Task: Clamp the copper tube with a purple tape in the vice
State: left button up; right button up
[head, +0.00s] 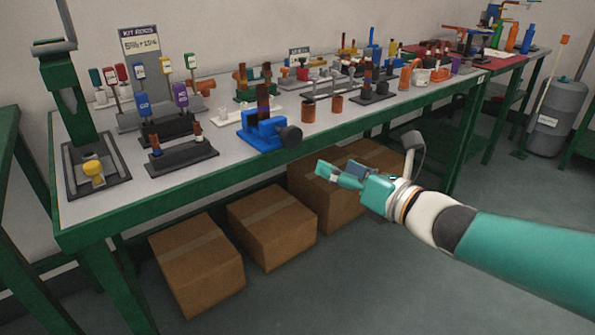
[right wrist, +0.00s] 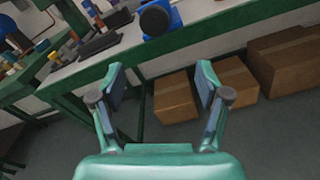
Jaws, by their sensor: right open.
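The blue vice (head: 262,134) sits at the front edge of the bench, with a round black knob facing the front. A copper-brown tube (head: 263,106) with a dark purplish band stands upright at the vice's jaws; how tightly it is held cannot be told. My right gripper (head: 325,175) is open and empty, in front of the bench and below and right of the vice. In the right wrist view my open fingers (right wrist: 158,85) have nothing between them, and the vice (right wrist: 176,17) shows at the top edge. My left gripper is not in view.
The bench (head: 215,170) has a green front rail. A rack with short tubes (head: 183,158) stands left of the vice, and two copper cups (head: 308,110) stand right of it. Cardboard boxes (head: 270,228) lie on the floor below. The space around my right gripper is free.

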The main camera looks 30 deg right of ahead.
aim_at(295, 137)
jog(key=w+n+b, duration=0.1)
jog(key=w, duration=0.3)
jog(key=w+a+r+n+b, duration=0.1)
jog(key=w, duration=0.4)
jog(key=w+n+b, duration=0.1)
jog(key=w+n, duration=0.1)
jog(key=w, duration=0.3)
jog(key=shift+a+r+t, duration=0.2)
jog(key=shift+t, duration=0.1)
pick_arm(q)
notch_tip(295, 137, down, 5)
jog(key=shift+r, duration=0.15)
